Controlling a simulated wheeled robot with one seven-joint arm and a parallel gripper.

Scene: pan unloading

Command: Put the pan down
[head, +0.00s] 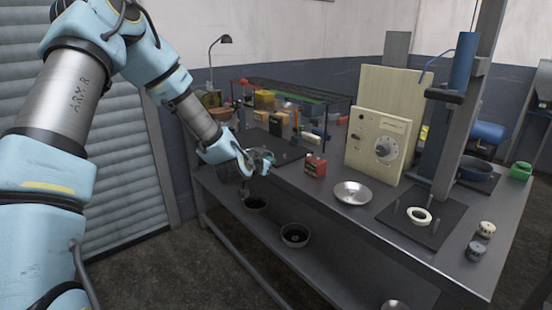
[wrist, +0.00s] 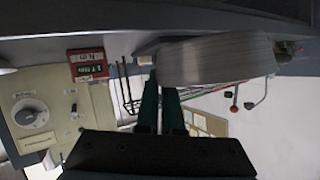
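The pan shows large in the wrist view as a brushed grey metal wall (wrist: 215,60) right at my fingertips. My gripper's two green fingers (wrist: 162,78) are close together with a narrow gap and appear shut on the pan. The exact grip point is hidden by the pan wall and fingertips.
The bench (head: 300,186) carries a red box (head: 315,165), a shallow silver dish (head: 352,193), a beige panel with a dial (head: 380,145) and a wire rack (head: 300,92) with small items. Dark pots (head: 295,235) stand on the lower shelf. Bare bench top lies around the dish.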

